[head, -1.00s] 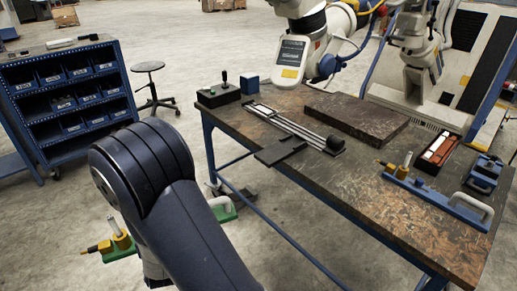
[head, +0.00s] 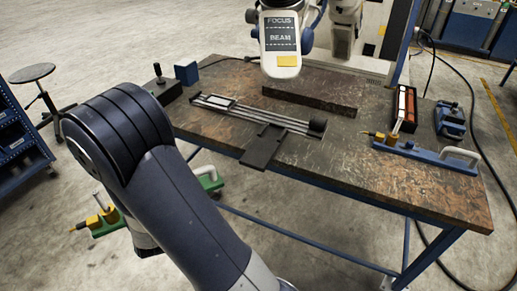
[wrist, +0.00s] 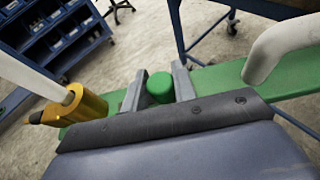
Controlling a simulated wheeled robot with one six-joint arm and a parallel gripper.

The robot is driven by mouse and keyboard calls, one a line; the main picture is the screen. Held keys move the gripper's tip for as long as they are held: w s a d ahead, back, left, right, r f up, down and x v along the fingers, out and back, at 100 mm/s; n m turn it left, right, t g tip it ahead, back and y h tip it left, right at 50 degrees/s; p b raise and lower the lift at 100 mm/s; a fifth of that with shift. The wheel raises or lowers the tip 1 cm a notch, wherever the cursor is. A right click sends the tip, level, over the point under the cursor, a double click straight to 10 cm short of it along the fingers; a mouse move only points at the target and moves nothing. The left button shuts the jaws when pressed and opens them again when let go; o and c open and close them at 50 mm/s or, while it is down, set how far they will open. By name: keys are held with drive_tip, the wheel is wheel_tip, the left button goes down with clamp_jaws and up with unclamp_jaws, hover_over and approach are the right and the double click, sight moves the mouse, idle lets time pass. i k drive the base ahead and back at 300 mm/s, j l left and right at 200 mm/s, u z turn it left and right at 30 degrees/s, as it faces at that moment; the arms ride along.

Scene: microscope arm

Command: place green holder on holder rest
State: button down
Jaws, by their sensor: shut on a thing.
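The green holder shows in the wrist view as a long green bar (wrist: 215,80) with a round green knob (wrist: 160,84). My gripper (wrist: 158,88) is shut, its two grey fingers on either side of the knob. A yellow fitting (wrist: 86,103) and a white curved handle (wrist: 275,48) stand on the bar. In the head view the green holder (head: 108,226) shows on both sides of my arm, which hides its middle and my gripper. It hangs in front of the workbench, clear of it. No part is clearly recognisable as the holder rest; a dark flat plate (head: 264,148) juts over the bench's front edge.
The workbench (head: 420,185) bears a rail slide (head: 255,113), a dark slab (head: 310,92), a blue holder with a white handle (head: 425,155), a red-and-black box (head: 404,105) and a blue clamp-like block (head: 450,120). A white microscope head (head: 280,45) overhangs the back. A stool (head: 35,75) stands left.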

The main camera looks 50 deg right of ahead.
sight(260, 154)
drive_tip(key=i+j+z, duration=0.1)
drive_tip(key=i+z, duration=0.25)
drive_tip(key=i+j+z, duration=0.15)
drive_tip(key=z, duration=0.25)
drive_tip(key=i+j+z, duration=0.2)
drive_tip(key=z, duration=0.15)
drive_tip(key=i+j+z, duration=0.3)
drive_tip(key=j+z, duration=0.25)
drive_tip(key=i+j+z, duration=0.15)
drive_tip(key=j+z, duration=0.15)
drive_tip(key=j, duration=0.1)
